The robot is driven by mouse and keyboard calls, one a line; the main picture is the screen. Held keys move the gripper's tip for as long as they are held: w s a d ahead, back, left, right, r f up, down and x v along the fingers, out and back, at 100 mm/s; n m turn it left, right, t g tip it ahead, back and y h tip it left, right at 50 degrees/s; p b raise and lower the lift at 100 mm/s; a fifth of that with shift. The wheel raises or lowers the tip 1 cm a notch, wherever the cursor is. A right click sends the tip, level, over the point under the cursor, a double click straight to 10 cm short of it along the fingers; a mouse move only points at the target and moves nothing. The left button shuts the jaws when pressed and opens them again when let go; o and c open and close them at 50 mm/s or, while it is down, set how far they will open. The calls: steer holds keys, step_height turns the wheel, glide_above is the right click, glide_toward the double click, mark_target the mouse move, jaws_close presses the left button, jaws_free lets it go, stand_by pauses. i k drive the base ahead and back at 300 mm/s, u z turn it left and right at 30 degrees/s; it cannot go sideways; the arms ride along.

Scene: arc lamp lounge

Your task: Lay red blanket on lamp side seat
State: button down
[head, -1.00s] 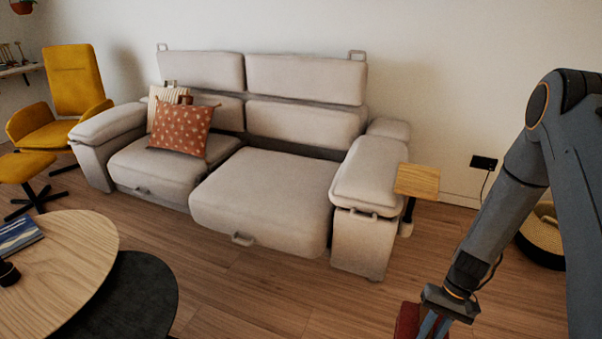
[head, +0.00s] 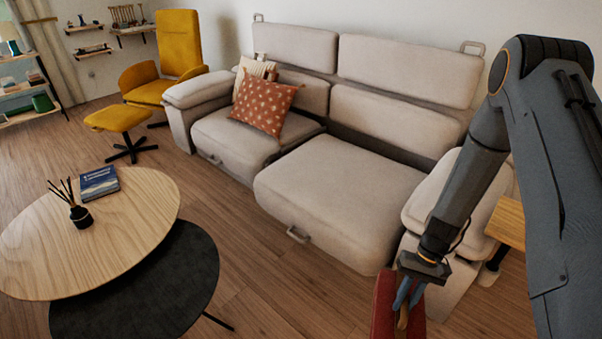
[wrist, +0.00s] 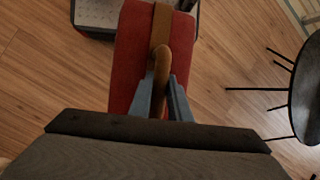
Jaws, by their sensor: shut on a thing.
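My gripper (head: 404,296) is low at the right in the head view, in front of the sofa's right armrest. It is shut on the brown handle of the red blanket (head: 382,310), a red bundle with a brown strap. In the wrist view the blanket (wrist: 130,60) hangs above the wood floor, with the handle between the fingers (wrist: 163,98). The beige sofa has a left seat (head: 236,135) with a patterned orange cushion (head: 264,104) and a striped cushion behind it. Its right seat (head: 335,200) is wider, extends further forward and is bare.
A round wood table (head: 120,235) with a book (head: 98,182) and a reed diffuser (head: 80,214) stands at the left, beside a lower dark table (head: 170,300). A yellow armchair (head: 178,45) and footstool (head: 118,118) stand behind. Open floor lies before the sofa.

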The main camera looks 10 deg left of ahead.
mark_target(340, 182)
steer(key=u, duration=0.5)
steer(key=i, duration=0.65)
steer(key=u, duration=0.45)
